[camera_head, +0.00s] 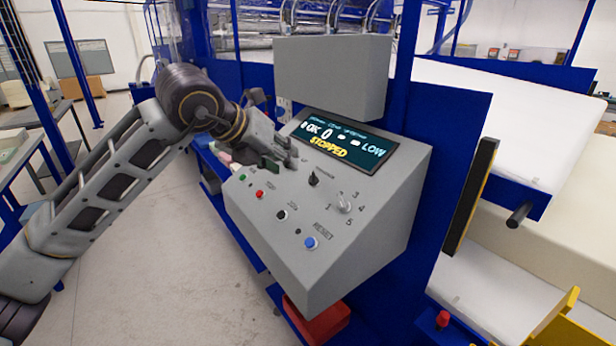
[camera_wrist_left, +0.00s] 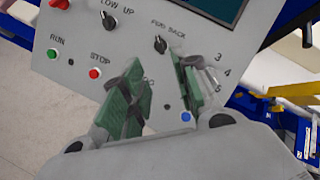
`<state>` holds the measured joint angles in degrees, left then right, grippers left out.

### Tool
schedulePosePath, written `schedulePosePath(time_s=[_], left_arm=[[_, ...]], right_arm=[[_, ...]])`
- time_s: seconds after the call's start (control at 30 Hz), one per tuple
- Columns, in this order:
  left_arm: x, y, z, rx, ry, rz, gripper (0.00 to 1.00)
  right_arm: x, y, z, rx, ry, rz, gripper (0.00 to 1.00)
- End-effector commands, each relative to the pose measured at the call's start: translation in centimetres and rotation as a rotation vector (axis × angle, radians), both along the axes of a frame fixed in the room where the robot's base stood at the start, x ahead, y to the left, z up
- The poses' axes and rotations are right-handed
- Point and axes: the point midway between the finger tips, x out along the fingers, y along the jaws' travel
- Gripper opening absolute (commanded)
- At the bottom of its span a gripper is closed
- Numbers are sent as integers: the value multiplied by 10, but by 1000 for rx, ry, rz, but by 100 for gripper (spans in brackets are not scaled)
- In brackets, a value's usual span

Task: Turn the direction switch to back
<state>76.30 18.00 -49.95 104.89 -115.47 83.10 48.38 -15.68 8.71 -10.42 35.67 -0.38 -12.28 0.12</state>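The direction switch is a small black knob (camera_head: 313,180) on the sloped face of the grey control panel (camera_head: 262,222). In the left wrist view the knob (camera_wrist_left: 160,44) sits under the label FWD BACK, and its pointer seems to lean up and left. My left gripper (camera_head: 279,160) is above the panel, left of the knob in the head view. In the left wrist view its two green-padded fingers (camera_wrist_left: 160,92) are apart with nothing between them, and the knob is beyond their tips. My right gripper is not in view.
The panel screen (camera_head: 343,142) reads STOPPED and LOW. A red stop button (camera_head: 260,194), a blue reset button (camera_head: 310,242) and a numbered selector (camera_head: 344,203) are nearby. A grey box (camera_head: 332,72) hangs above the screen. Blue machine framing surrounds the panel.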

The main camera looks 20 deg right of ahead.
Motion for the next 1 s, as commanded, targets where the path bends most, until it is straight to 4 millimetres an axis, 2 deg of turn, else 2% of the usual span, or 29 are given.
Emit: schedulePosePath(time_s=[0.57, 1.0], left_arm=[[31, -43, -47, -1, 3, -1, 30], [53, -72, -80, 0, 2, -1, 30]], right_arm=[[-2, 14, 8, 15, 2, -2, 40], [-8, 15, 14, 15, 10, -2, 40]])
